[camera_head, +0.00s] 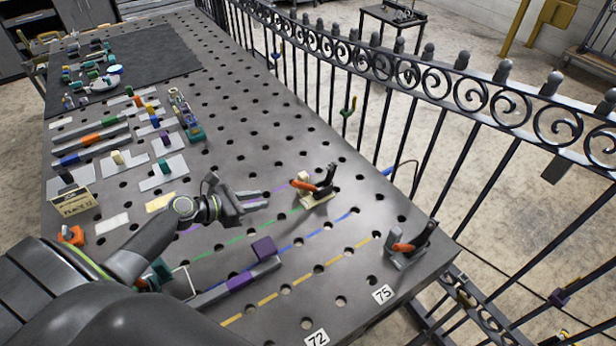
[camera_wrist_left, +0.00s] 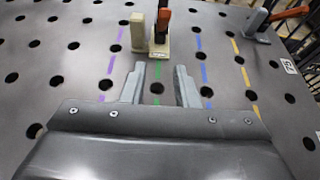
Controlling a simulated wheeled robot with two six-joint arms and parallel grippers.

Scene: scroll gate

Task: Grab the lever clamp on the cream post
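The lever clamp with an orange-red handle (camera_head: 303,185) and a cream post (camera_head: 304,178) stands on a cream base (camera_head: 317,200) on the perforated metal table. My right gripper is not in view.
A second orange-handled clamp on a grey base (camera_head: 405,247) stands near the table's right corner. A grey bar with purple blocks (camera_head: 240,280) lies in front of my left gripper. Coloured parts crowd the table's left side.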

